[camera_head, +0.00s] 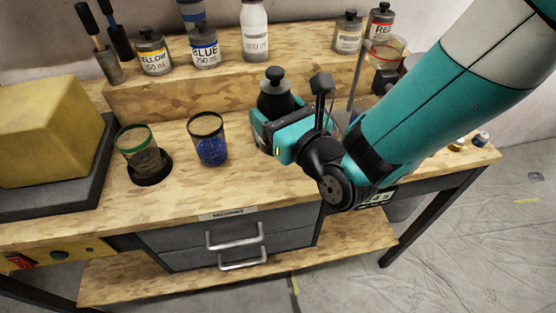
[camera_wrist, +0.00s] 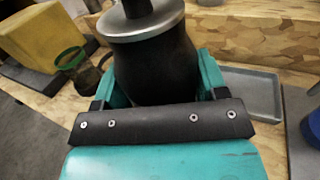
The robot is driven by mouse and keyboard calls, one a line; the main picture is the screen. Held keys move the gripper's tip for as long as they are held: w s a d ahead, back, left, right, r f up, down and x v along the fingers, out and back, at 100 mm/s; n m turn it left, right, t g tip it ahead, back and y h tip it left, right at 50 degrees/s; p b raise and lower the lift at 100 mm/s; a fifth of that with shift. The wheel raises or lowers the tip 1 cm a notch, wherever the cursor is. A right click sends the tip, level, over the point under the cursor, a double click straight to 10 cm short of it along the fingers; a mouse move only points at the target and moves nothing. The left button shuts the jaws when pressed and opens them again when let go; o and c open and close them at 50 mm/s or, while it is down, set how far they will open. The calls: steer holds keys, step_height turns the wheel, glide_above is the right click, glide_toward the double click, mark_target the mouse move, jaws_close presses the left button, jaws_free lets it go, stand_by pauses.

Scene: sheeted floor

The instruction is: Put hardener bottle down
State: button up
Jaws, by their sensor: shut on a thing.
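The hardener bottle (camera_head: 275,98) is a dark bottle with a black stopper, upright at the workbench in front of the raised wooden shelf. My gripper (camera_head: 277,122) is shut around its body. In the wrist view the bottle (camera_wrist: 152,55) fills the top middle, with its grey metal collar and black neck, and my teal gripper fingers (camera_wrist: 160,85) lie on both sides of it. The bottle's base is hidden by my gripper, so I cannot tell whether it touches the bench top (camera_head: 200,190). Its label is not visible.
A cup with blue contents (camera_head: 210,142) and a green-rimmed cup (camera_head: 142,152) stand to the left. A yellow block (camera_head: 48,130) is at far left. Several bottles, including yellow (camera_head: 154,55) and blue (camera_head: 204,50), line the shelf (camera_head: 180,98). A grey tray (camera_wrist: 250,92) lies right of the bottle.

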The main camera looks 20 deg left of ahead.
step_height(320, 180, down, 8)
steer(key=b, duration=0.6)
steer(key=shift+b, duration=0.3)
steer(key=shift+r, duration=0.2)
steer(key=shift+f, duration=0.15)
steer(key=o, duration=0.9)
steer(key=shift+f, duration=0.15)
steer(key=shift+c, duration=0.2)
steer(key=o, duration=0.4)
steer(key=shift+o, duration=0.2)
